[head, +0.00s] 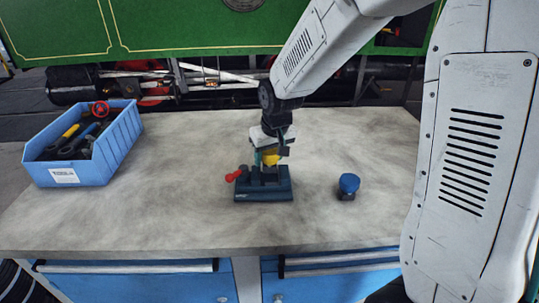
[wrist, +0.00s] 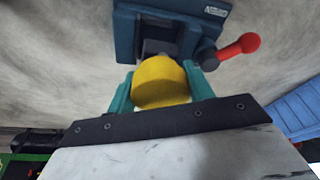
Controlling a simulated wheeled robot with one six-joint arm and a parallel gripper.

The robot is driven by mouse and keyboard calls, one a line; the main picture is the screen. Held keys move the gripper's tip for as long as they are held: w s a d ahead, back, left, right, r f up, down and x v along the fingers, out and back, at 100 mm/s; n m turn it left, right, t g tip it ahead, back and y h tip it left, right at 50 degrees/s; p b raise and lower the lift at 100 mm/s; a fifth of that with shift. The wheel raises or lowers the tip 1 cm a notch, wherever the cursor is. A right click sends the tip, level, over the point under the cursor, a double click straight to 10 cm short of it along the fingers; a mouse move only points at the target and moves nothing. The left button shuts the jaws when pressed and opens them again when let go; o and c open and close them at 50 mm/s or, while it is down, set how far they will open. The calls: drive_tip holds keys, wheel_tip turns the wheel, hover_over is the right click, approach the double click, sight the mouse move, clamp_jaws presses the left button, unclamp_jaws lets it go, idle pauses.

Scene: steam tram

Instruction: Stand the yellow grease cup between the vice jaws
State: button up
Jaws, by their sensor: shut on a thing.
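The yellow grease cup (wrist: 160,82) is between the teal fingers of my gripper (wrist: 161,90), which is shut on it. In the head view the yellow cup (head: 268,158) shows just above the jaws of the dark blue vice (head: 263,188), below my gripper (head: 270,154). The vice also shows in the wrist view (wrist: 125,35), with its jaw gap beyond the cup. The cup's lower end is mostly hidden, so I cannot tell whether it is inside the gap or touching the vice floor.
The vice's red-knobbed handle (head: 232,177) sticks out left. A blue-capped cup (head: 348,184) stands to the right of the vice on the grey bench (head: 180,205). A blue bin (head: 97,170) with tools is at the left. The bench between bin and vice is clear.

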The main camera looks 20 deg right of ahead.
drive_tip(key=shift+f, duration=1.4)
idle(1.7)
